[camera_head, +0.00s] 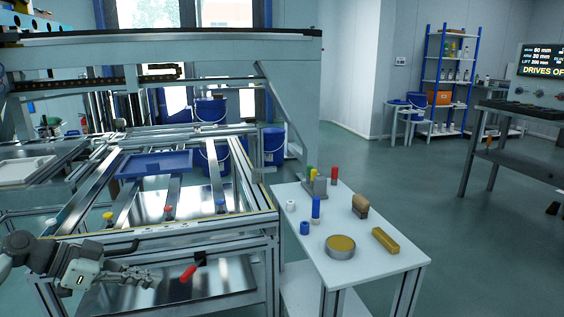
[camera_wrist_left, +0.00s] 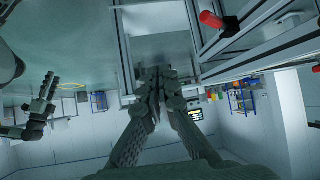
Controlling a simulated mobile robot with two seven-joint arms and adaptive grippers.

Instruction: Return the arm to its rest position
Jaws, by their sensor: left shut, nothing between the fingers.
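My left gripper (camera_head: 140,276) is at the lower left of the head view, in front of the panel fixture (camera_head: 262,222). Its fingers are together with nothing between them. The shut fingers also show in the middle of the left wrist view (camera_wrist_left: 157,78). A red handle (camera_head: 187,273) on the fixture's front is just right of the fingertips, apart from them; it also shows in the wrist view (camera_wrist_left: 211,20). My right gripper (camera_wrist_left: 46,92) shows small at the left of the wrist view; its finger state is unclear. It is not in the head view.
A white side table (camera_head: 382,269) stands right of the fixture, with a round tin (camera_head: 341,252), a yellow block (camera_head: 385,241), a brush (camera_head: 360,206) and small cylinders. A blue tray (camera_head: 154,165) lies on the fixture's rails. Open floor lies beyond the table.

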